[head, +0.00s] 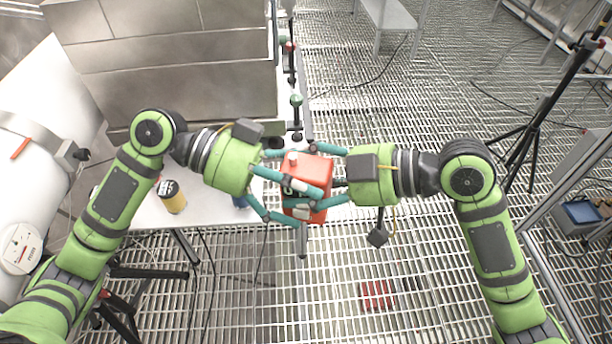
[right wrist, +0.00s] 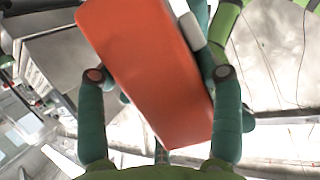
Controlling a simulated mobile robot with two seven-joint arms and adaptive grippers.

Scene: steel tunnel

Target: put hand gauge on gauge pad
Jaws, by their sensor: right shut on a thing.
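The hand gauge, an orange-red box with a dark face (head: 318,170), is held in the air between my two grippers, near the table's right edge in the head view. It fills the middle of the right wrist view (right wrist: 150,70), tilted. My right gripper (head: 312,182) is shut on it from the right. My left gripper (head: 298,194) reaches it from the left, its teal fingers overlapping the gauge; whether they grip it is unclear. A red patch (head: 377,295) lies on the floor grating at lower right; I cannot tell if it is the gauge pad.
A pale table (head: 222,212) carries a yellow-and-black can (head: 172,197). A large steel box (head: 180,75) stands behind it. A black tripod (head: 535,125) stands at the right, with a blue-topped box (head: 582,213) beyond. The grating below the right arm is mostly clear.

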